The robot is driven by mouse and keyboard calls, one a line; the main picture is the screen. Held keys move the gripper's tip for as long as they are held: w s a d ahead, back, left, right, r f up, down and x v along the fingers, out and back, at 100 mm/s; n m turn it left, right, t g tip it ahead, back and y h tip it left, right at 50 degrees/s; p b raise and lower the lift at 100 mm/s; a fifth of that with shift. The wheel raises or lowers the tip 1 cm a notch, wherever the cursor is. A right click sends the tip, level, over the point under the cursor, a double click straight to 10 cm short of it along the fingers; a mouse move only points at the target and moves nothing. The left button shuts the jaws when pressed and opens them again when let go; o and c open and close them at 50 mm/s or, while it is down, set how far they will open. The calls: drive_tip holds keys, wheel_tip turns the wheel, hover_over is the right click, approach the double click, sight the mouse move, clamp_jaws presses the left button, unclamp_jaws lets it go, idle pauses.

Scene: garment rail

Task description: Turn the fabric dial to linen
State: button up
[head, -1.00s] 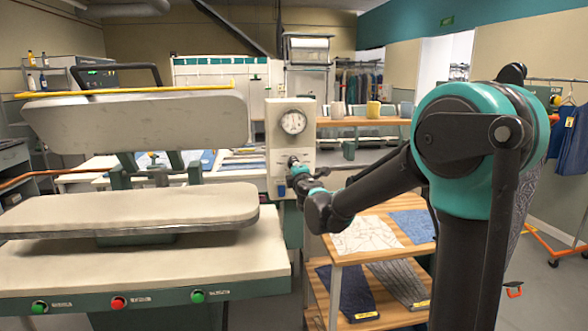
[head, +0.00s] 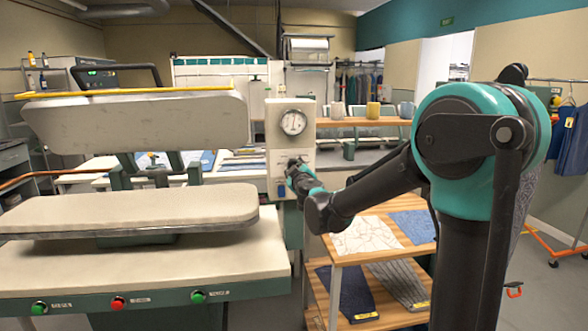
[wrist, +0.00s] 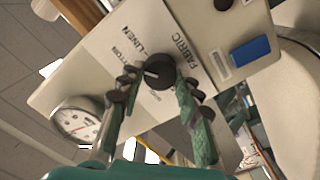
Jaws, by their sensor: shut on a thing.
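The fabric dial (wrist: 162,70) is a round black knob with a white pointer mark, on a cream panel (wrist: 95,75) printed FABRIC and LINEN. In the wrist view its mark lies on the knob's left side, toward a partly hidden label ending in "TTON", below LINEN. My gripper (wrist: 157,84) has one finger on each side of the knob and is shut on it. Another label below the knob is too small to read. In the head view my gripper (head: 293,164) is at the panel (head: 278,148), below the gauge, and hides the dial.
A round gauge (head: 293,122) sits above the dial; a blue block (wrist: 250,54) is on the same panel. The garment press (head: 130,208) stands to the left. A wooden shelf unit (head: 340,258) with fabric samples is below my arm.

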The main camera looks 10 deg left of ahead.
drive_tip(key=m, duration=0.5)
drive_tip(key=shift+m, duration=0.4)
idle(0.3)
drive_tip(key=o, duration=1.2)
drive_tip(key=shift+c, duration=0.2)
drive_tip(key=v, duration=1.2)
drive_tip(key=shift+r, duration=0.1)
